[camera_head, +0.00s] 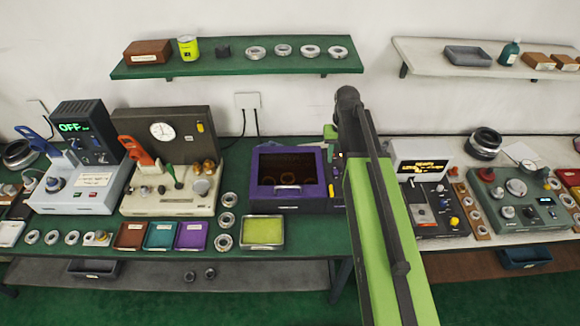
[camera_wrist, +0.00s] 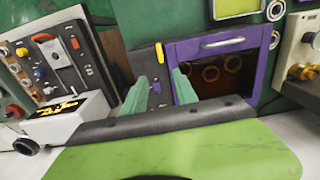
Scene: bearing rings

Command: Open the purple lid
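The purple lid (camera_head: 255,178) is a purple frame with a dark window and a pale handle (camera_head: 287,189) at its front edge. It lies shut on a purple box at the middle of the green bench; rings show through the window. In the wrist view the lid (camera_wrist: 262,55) and its handle (camera_wrist: 222,42) appear at upper right. My gripper (camera_wrist: 160,76) has its two green fingers apart, with nothing held between them. The fingers are over the dark panel beside the lid, the right one near the purple frame. In the head view my green arm hides most of the gripper.
A yellow-green tray (camera_head: 263,232) lies in front of the box, with loose rings (camera_head: 228,199) to its left. A beige machine (camera_head: 175,190) stands left of the box. A dark control panel with a lit display (camera_head: 422,168) stands right of my arm. A green shelf (camera_head: 240,67) hangs above.

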